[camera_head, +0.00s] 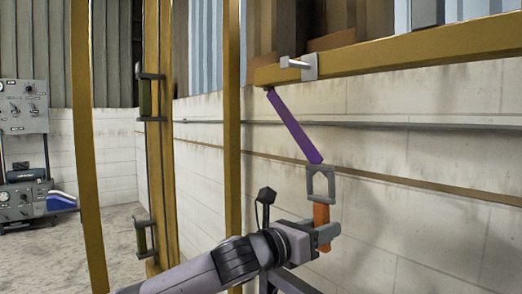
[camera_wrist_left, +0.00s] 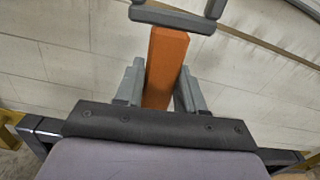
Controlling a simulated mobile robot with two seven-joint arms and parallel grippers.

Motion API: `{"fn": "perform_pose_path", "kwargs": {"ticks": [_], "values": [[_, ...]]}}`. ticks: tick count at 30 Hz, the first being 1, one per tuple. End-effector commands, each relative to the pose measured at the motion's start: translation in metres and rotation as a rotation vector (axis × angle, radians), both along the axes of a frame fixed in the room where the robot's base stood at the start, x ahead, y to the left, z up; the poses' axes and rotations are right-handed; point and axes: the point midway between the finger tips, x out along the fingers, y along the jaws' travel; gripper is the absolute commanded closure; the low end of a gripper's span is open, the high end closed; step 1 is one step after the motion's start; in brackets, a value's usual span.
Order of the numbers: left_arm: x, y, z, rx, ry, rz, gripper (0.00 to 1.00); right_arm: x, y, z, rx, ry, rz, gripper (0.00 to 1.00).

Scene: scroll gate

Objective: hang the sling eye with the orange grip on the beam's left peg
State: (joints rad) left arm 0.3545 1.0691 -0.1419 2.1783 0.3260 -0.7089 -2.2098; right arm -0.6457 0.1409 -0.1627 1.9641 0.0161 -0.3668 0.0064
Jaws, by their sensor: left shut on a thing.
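The orange grip (camera_head: 321,222) is held upright in my left gripper (camera_head: 326,235), whose jaws are shut on it. The grip also shows between the two grey fingers in the left wrist view (camera_wrist_left: 166,58). The grey square sling eye (camera_head: 320,183) stands on top of the grip, and its lower part shows in the left wrist view (camera_wrist_left: 174,18). A purple sling (camera_head: 295,126) slants from the underside of the beam's left end down to the eye. The left peg (camera_head: 293,64) sticks out leftward from a grey bracket on the yellow beam (camera_head: 410,47), above the eye and apart from it. My right gripper is not in view.
Yellow posts (camera_head: 231,120) stand left of the beam, one with dark green handles (camera_head: 144,98). A pale block wall (camera_head: 420,160) with a thin rail is behind. Grey control boxes (camera_head: 22,105) stand far left. The space between eye and peg looks clear except for the purple sling.

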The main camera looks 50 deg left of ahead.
Motion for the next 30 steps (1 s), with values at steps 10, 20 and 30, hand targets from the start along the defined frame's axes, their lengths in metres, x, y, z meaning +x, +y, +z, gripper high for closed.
{"fn": "perform_pose_path", "kwargs": {"ticks": [10, 20, 30], "values": [[-0.038, 0.036, 0.136, -0.022, -0.001, 0.013, 0.98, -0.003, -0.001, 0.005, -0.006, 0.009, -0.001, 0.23], [-0.096, 0.048, 0.219, -0.062, 0.007, 0.018, 0.98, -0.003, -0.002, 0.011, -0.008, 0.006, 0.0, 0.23], [-0.111, 0.048, 0.236, -0.077, 0.015, 0.016, 0.98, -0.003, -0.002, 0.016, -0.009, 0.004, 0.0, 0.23]]}}
